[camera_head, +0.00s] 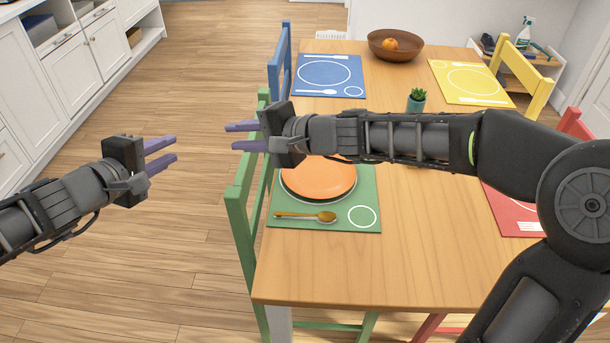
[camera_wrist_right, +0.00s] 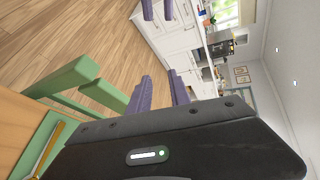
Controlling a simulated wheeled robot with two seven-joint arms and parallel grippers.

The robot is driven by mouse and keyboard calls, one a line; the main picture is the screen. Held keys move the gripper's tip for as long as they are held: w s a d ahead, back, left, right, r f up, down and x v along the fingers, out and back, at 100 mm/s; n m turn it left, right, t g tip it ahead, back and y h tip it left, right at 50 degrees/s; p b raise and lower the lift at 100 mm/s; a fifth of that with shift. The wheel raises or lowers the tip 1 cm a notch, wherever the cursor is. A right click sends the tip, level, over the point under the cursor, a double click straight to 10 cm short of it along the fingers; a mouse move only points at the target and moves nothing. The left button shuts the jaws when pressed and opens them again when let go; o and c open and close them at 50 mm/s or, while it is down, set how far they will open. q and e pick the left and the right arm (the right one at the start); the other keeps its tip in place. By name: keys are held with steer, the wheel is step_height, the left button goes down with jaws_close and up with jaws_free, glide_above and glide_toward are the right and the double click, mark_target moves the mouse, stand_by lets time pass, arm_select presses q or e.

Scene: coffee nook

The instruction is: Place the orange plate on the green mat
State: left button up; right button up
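The orange plate (camera_head: 320,182) lies on the green mat (camera_head: 338,224) at the table's left side. A dark rim shows around its lower edge, and my right arm hides its far part. A golden spoon (camera_head: 310,216) lies on the mat in front of the plate. My right gripper (camera_head: 233,136) is open and empty, left of the plate, above the green chair and apart from the plate. My left gripper (camera_head: 172,149) is open and empty over the floor, further left. The right wrist view shows the purple fingers apart and a corner of the green mat (camera_wrist_right: 42,142).
A green chair (camera_head: 240,205) stands against the table's left edge. Blue (camera_head: 325,75), yellow (camera_head: 470,80) and red (camera_head: 512,212) mats lie on the table. A small plant (camera_head: 416,100) and a brown bowl (camera_head: 396,50) stand further back. The near table end (camera_head: 400,275) is clear.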

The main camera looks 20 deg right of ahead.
stand_by(0.4)
steer(key=v, duration=1.2)
